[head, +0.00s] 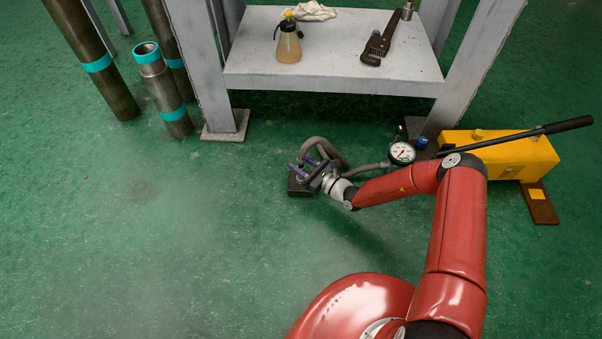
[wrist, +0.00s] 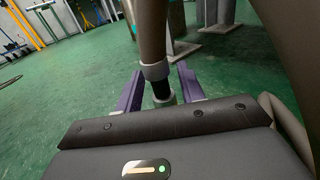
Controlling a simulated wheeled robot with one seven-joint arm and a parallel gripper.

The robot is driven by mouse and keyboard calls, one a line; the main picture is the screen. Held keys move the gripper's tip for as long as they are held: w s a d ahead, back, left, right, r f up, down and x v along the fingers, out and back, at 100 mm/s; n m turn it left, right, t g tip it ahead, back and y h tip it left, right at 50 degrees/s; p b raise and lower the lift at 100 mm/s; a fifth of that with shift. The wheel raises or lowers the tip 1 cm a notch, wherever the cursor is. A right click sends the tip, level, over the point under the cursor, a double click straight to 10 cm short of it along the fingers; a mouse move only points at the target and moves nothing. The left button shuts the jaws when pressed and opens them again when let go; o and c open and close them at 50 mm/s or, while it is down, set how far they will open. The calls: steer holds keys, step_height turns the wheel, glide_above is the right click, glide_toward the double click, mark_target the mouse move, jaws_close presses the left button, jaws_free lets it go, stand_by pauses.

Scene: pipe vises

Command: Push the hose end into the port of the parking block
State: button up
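The parking block (head: 298,187) is a small dark brown block on the green floor, left of the gauge. My gripper (head: 308,169), with two purple fingers, is low beside it and partly covers it. In the wrist view, my gripper (wrist: 160,92) has its fingers apart, one on each side of the hose end (wrist: 155,71). Gaps show between the hose end and both fingers. The hose end has a grey collar and a black lower part. The hose (head: 322,146) rises and loops to the right. The port and the lowest part of the hose end are hidden, so I cannot tell how deep it sits.
A pressure gauge (head: 402,152) and a yellow pump (head: 500,156) with a long black handle stand to the right. A grey metal stand (head: 330,78) holds a spray bottle and a pipe wrench. Pipes (head: 162,88) stand at upper left. Floor at left is clear.

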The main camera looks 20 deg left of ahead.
jaws_close()
steer(key=shift+r, duration=0.2)
stand_by(0.3)
